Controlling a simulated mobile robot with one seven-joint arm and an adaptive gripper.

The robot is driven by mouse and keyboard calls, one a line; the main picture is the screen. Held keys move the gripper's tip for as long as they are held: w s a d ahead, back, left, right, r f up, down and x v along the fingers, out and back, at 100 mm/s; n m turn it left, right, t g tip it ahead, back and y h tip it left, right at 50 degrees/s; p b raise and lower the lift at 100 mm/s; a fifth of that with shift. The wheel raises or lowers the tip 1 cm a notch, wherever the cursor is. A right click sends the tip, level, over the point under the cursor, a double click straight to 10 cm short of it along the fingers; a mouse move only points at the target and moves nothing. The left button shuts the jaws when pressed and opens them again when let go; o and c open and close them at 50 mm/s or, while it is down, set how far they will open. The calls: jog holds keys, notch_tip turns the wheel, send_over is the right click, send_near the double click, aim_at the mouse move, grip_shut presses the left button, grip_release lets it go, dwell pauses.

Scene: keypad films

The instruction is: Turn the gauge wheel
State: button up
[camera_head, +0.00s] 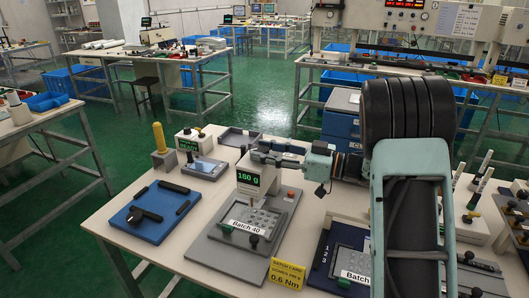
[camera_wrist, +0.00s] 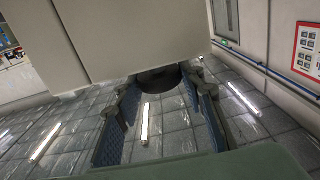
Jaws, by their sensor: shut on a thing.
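The gauge is a beige box with a green-lit display (camera_head: 248,179) reading about 160 g, standing on a grey plate fixture labelled Batch 40. My gripper (camera_head: 262,154) reaches in from the right at the upper back of this box. In the wrist view a dark round wheel (camera_wrist: 158,80) sticks out from under the large beige housing (camera_wrist: 125,40). The two blue-padded fingers of my gripper (camera_wrist: 160,88) stand on either side of it and are shut on it.
A blue tray (camera_head: 134,221) with black bars lies to the left. A yellow-handled tool (camera_head: 159,140), a READY box (camera_head: 187,140) and a grey tray (camera_head: 239,132) stand behind. A yellow torque card (camera_head: 288,274) is at the front edge. A second Batch fixture (camera_head: 344,262) is partly behind my arm.

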aim_at(266, 148)
jog(key=shift+w+f+n+g+y+p, duration=0.15)
jog(key=shift+n+g+p, duration=0.45)
jog(key=shift+n+g, duration=1.1)
jog(key=shift+w+n+g+y+p, duration=0.2)
jog(key=shift+n+g+p, duration=0.55)
jog(key=shift+g, duration=1.65)
jog(key=shift+n+g, duration=0.3)
jog(key=shift+n, duration=0.05)
jog(key=o, duration=1.1)
notch_tip(266, 148, up, 10)
jog(key=shift+r, duration=0.1)
jog(key=shift+o, duration=0.3)
